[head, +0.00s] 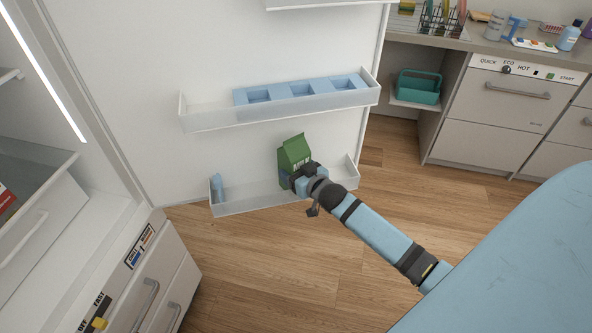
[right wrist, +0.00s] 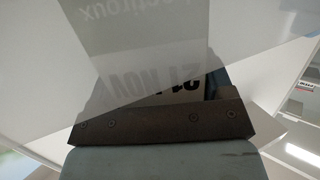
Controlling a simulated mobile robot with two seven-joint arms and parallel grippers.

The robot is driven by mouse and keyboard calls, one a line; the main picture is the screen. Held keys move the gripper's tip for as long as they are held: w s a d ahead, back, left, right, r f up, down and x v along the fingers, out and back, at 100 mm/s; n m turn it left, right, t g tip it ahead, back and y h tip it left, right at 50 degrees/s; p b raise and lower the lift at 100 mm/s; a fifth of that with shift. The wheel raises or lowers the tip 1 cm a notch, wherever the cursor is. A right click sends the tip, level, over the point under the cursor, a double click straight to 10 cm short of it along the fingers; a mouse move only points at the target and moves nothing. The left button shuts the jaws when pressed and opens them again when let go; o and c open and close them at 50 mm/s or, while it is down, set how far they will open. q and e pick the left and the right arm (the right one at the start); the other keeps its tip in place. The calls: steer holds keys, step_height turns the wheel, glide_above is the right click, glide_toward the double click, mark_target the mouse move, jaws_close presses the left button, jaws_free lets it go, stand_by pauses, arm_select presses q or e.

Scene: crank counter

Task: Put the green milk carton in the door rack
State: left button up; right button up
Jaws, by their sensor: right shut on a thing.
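The green milk carton (head: 294,150) stands about upright at the lower door rack (head: 245,202) in the head view. My right gripper (head: 291,180) is shut on the carton and covers its lower part. The carton's base is hidden, so I cannot tell whether it rests on the rack floor. In the right wrist view a grey, printed surface, seemingly the carton (right wrist: 150,65), fills the middle above the dark gripper part, partly behind a pale see-through sheet. My left gripper is not in view.
The lower rack has a blue piece (head: 217,188) at its left end and free room beside the carton. An upper rack (head: 205,117) with a blue pocketed insert (head: 300,91) is above. Fridge drawers (head: 150,290) stand at left; a teal caddy (head: 418,87) is at right.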

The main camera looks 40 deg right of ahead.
stand_by(0.3)
steer(key=o, duration=1.5)
steer(key=shift+c, duration=0.2)
steer(key=shift+s+r, duration=0.1)
steer(key=v, duration=1.1)
steer(key=s+a+f+n+g+y, duration=0.1)
steer(key=s+a+f+g+y, duration=0.1)
steer(key=s+a+f, duration=0.5)
steer(key=s+a+f+n+g+y, duration=0.1)
steer(key=s+a+f+n+g, duration=0.15)
steer(key=s+a, duration=0.75)
step_height(320, 180, up, 11)
steer(key=w+a+p, duration=0.1)
steer(key=p, duration=1.1)
steer(key=shift+f+m, duration=0.25)
steer(key=shift+m, duration=0.1)
